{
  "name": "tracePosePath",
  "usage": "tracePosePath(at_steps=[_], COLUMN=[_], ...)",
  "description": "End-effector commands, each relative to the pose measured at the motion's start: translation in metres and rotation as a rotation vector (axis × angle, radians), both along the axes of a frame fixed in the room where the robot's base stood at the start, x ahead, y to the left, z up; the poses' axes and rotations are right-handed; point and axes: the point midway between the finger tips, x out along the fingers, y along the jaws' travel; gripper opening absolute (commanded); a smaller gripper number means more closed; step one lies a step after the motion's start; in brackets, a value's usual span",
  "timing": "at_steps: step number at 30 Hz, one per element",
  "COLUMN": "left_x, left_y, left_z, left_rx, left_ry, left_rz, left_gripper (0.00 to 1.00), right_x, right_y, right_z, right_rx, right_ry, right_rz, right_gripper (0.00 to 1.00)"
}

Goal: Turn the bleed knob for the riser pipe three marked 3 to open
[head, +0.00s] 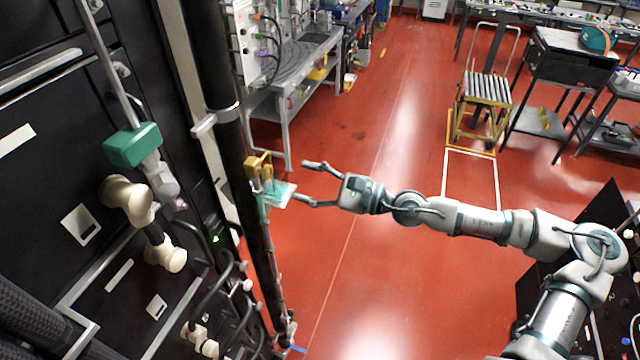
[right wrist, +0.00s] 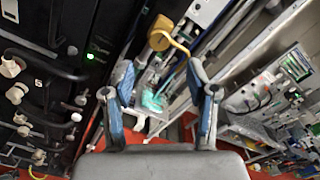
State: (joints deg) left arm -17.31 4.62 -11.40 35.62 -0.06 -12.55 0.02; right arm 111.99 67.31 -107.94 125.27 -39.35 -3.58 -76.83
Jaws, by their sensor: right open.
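My right gripper (head: 302,181) comes in from the right, its two fingers spread and nothing between them. A yellow knob (head: 258,167) sits on the dark upright pipe (head: 232,135), left of the fingertips and apart from them. In the right wrist view, the yellow knob (right wrist: 160,40) with its bent yellow arm lies just beyond the open fingertips (right wrist: 161,68). A pale teal translucent piece (head: 280,194) is beside the knob, near the lower finger. I cannot read a number 3 on the pipe or knob. My left gripper is out of view.
Black cabinets (head: 60,130) with pipes and a green valve block (head: 133,145) fill the left. A workbench (head: 300,60) stands behind the pipe. Red floor (head: 385,270) is clear below my arm.

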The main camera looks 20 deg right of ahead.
Motion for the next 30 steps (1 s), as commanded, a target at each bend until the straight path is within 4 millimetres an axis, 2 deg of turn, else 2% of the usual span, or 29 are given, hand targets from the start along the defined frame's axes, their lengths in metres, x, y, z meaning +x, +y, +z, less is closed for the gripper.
tracePosePath(at_steps=[3,6,23,26,30], left_x=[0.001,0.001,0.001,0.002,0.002], left_y=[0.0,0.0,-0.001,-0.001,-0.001], left_z=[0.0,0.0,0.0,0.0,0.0], left_rx=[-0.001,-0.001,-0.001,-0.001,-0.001], left_ry=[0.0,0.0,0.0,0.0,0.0], left_rz=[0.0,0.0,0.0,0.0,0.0], left_gripper=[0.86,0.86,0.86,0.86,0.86], right_x=[-0.01,-0.016,-0.019,-0.019,-0.019], right_y=[-0.016,-0.023,-0.026,-0.02,0.007], right_z=[-0.002,-0.002,-0.001,-0.005,-0.015], right_rx=[0.002,0.0,0.0,0.025,0.14], right_ry=[0.003,0.004,0.004,0.028,0.128], right_rz=[-0.001,0.001,0.001,0.009,0.031], right_gripper=[0.58,0.58,0.58,0.58,0.58])
